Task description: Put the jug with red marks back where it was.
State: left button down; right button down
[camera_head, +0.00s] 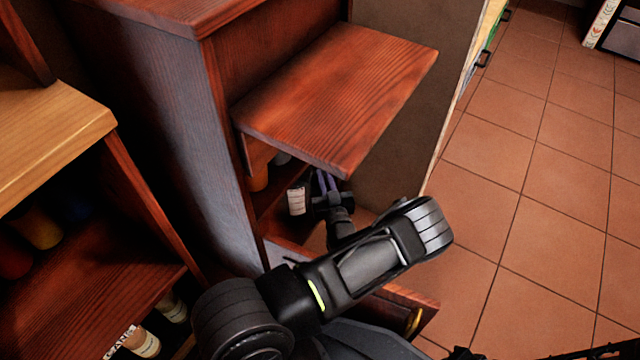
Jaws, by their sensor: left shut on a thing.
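My left gripper (327,190) reaches into the lower opening of the dark wood cabinet (225,150), below the jutting wood panel (340,90). It is shut on a small whitish container with faint reddish marks (296,199), which looks like the jug. The jug shows just left of the fingers, and its far side is hidden by the gripper. My left forearm covers much of the opening's front. I cannot tell whether the jug touches the shelf under it. My right gripper does not show.
An open drawer (412,310) juts out below my forearm. At the left, a shelf unit (60,140) holds several bottles and jars. The tiled floor (540,190) at the right is clear.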

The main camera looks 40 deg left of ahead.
pick_arm(q)
jog(key=shift+s+a, duration=0.15)
jog(key=shift+a, duration=0.45)
notch_tip(320, 180, down, 3)
jog(key=shift+a+b, duration=0.1)
jog(key=shift+b, duration=1.1)
jog(key=shift+f, duration=0.25)
